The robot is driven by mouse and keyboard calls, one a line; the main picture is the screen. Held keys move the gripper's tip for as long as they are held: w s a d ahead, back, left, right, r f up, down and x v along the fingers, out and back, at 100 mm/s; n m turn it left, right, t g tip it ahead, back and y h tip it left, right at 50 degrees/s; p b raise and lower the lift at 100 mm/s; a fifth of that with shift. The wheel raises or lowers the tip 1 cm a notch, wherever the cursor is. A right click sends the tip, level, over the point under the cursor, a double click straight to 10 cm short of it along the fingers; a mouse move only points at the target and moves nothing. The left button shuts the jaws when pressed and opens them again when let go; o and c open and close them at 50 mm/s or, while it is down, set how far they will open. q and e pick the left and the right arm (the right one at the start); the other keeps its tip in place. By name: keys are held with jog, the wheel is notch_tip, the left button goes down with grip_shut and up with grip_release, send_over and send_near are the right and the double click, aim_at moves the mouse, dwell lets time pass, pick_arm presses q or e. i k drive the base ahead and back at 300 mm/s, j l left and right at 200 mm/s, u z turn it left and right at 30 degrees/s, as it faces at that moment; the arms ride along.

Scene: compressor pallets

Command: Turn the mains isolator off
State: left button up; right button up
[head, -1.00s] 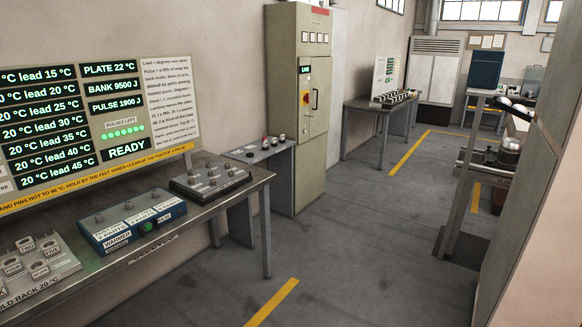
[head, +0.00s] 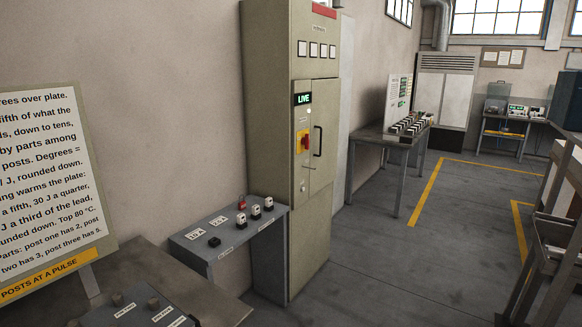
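The mains isolator is a red rotary handle on a yellow plate (head: 303,141), mounted on the door of a tall beige electrical cabinet (head: 268,150). A small display (head: 303,99) above the handle reads LIVE in green. A black door handle (head: 318,141) is to the right of the isolator. The exact angle of the red handle is too small to tell. Neither of my grippers shows in the head view.
A grey side table (head: 215,262) with labelled blocks and a red padlock-like item (head: 242,204) stands against the cabinet's left side. A bench (head: 190,290) is at the lower left. Floor right of the cabinet is open. A workbench (head: 395,135) stands beyond, and a rack (head: 545,250) at right.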

aim_at(304, 141)
jog(key=i+z, duration=0.15)
jog(key=i, duration=0.95)
